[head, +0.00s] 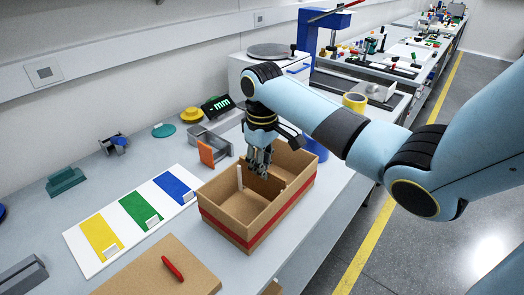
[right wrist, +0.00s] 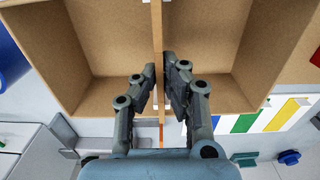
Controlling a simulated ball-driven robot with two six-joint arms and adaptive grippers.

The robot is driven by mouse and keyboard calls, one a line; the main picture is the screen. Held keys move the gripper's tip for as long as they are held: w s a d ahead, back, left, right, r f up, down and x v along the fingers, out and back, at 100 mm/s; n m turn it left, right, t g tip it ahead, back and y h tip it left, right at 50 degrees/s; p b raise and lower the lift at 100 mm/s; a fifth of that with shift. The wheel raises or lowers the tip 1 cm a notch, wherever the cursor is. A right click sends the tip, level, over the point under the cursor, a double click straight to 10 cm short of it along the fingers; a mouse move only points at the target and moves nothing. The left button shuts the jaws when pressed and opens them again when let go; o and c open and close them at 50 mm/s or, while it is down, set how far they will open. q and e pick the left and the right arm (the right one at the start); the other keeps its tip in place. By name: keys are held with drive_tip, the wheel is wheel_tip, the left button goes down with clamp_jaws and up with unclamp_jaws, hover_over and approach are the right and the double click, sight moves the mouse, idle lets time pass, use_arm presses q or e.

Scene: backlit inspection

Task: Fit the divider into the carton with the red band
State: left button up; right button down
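The brown carton with the red band (head: 240,232) stands open on the bench in the head view; its walls also show in the right wrist view (right wrist: 100,98). The thin brown divider (right wrist: 157,25) stands across the middle of the carton, between pale guide strips at the far wall. My right gripper (right wrist: 161,75) has one finger on each side of the divider and is closed on it. In the head view my right gripper (head: 258,165) reaches down into the carton and hides part of the divider. How deep the divider sits is hard to tell. My left gripper is out of view.
A white board (head: 150,229) with yellow, green and blue panels lies left of the carton. A brown board with a red handle (head: 172,269) lies in front. A metal fixture with an orange plate (head: 207,153) stands behind. The bench edge is close on the right.

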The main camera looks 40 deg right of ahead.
drive_tip(key=shift+f+b, duration=0.45)
drive_tip(key=shift+f, duration=0.6)
drive_tip(key=c, duration=1.4)
unclamp_jaws()
drive_tip(key=shift+r, duration=0.15)
wheel_tip(320, 180, up, 12)
